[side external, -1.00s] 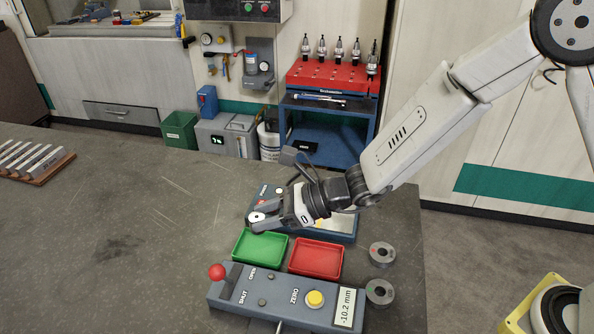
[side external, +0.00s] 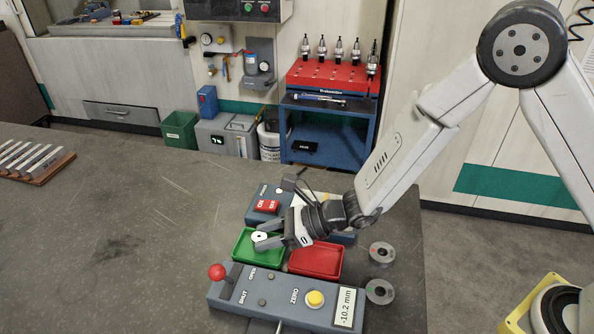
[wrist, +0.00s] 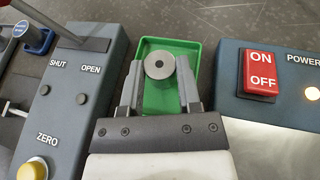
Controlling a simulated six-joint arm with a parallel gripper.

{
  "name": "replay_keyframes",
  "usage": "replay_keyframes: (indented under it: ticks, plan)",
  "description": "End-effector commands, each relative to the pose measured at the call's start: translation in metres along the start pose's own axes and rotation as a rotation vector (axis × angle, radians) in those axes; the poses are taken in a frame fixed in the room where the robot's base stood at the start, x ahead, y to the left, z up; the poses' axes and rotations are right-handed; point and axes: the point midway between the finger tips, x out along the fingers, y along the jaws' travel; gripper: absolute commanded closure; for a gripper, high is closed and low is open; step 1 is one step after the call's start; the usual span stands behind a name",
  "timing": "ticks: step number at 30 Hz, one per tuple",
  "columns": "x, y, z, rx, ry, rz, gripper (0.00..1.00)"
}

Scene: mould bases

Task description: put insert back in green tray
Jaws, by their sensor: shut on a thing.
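The insert (wrist: 159,66) is a round grey metal piece with a hole in its middle; it also shows in the side external view (side external: 260,237). My gripper (side external: 266,240) is shut on it. In the wrist view the two fingers of my gripper (wrist: 160,76) flank the insert. The green tray (wrist: 153,105) lies below the insert; in the side external view the green tray (side external: 240,250) is partly hidden by my gripper. The insert appears over the tray; its exact height above the tray floor cannot be told.
A red tray (side external: 318,262) is right of the green one. A control box (side external: 262,303) with a red-knobbed lever stands in front, and a power box (side external: 263,203) with a red switch behind. Two grey rings (side external: 381,254) (side external: 379,291) lie at the right.

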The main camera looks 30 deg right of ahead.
Motion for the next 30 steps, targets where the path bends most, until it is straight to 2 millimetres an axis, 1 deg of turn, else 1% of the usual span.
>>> replay_keyframes:
  ticks: [13, 14, 15, 17, 18, 30]
  plan:
    - [0.0015, -0.0003, -0.0028, -0.001, -0.002, -0.001, 1.00]
    - [0.0015, -0.0003, -0.0028, -0.001, -0.002, -0.001, 0.54]
    - [0.0015, -0.0003, -0.0028, -0.001, -0.002, -0.001, 0.41]
    - [0.0015, -0.0003, -0.0029, -0.001, -0.002, -0.001, 0.22]
    - [0.0015, -0.0002, -0.0029, -0.001, -0.001, -0.001, 0.16]
    - [-0.0011, -0.0001, -0.0037, 0.000, 0.001, -0.001, 0.16]
